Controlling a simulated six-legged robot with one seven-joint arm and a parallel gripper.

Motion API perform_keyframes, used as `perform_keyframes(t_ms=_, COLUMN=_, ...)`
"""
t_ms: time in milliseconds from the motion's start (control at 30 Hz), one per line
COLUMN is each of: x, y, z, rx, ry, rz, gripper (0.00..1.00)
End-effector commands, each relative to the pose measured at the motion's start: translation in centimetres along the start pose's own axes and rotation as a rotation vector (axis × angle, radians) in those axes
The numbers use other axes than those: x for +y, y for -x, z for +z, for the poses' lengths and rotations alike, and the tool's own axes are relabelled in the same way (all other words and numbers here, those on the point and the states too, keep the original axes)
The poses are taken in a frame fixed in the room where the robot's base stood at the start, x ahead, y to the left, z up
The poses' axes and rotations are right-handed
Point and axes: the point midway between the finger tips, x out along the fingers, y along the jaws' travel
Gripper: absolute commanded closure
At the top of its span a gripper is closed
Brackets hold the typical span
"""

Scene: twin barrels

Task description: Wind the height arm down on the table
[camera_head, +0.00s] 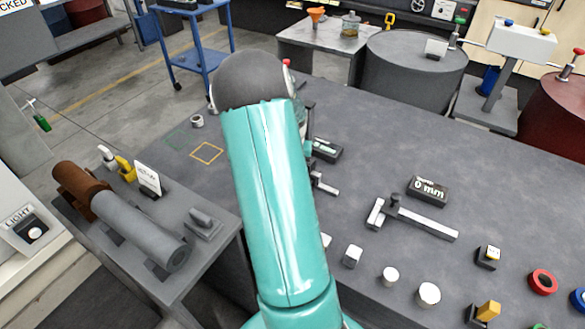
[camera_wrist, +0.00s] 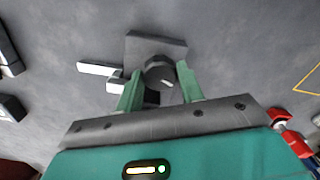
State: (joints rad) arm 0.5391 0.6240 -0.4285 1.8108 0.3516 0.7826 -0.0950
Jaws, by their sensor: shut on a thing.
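My gripper (camera_wrist: 160,85) shows two green fingers in the wrist view, one on each side of a dark round knob (camera_wrist: 159,71) with a white mark. It is shut on this knob. Behind the knob is a grey block (camera_wrist: 155,46), perhaps the stand's base. A pale metal arm (camera_wrist: 100,69) sticks out to the left of the knob. In the head view, what looks like the same height arm (camera_head: 325,187) shows just right of my teal arm, which hides the gripper and most of the stand. The arm's height above the table (camera_head: 375,130) is unclear.
A small dark display box (camera_head: 326,149) stands beside the stand; its reading is not legible. A caliper (camera_head: 415,218) and a "0 mm" display (camera_head: 428,190) lie to the right. Several pale small pieces line the front. A yellow square (camera_head: 207,153) is marked at left.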

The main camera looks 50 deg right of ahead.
Motion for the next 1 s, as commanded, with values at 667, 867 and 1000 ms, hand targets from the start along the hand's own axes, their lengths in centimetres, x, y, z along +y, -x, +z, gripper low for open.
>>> perform_keyframes(t_ms=667, x=-0.01, y=0.06, z=-0.03, rx=0.001, ry=0.028, rz=0.000, gripper=0.41)
perform_keyframes(t_ms=867, x=-0.01, y=0.03, z=-0.01, rx=0.001, ry=0.027, rz=0.000, gripper=0.41)
perform_keyframes(t_ms=1000, x=-0.03, y=0.48, z=-0.04, rx=0.002, ry=0.027, rz=-0.001, gripper=0.41)
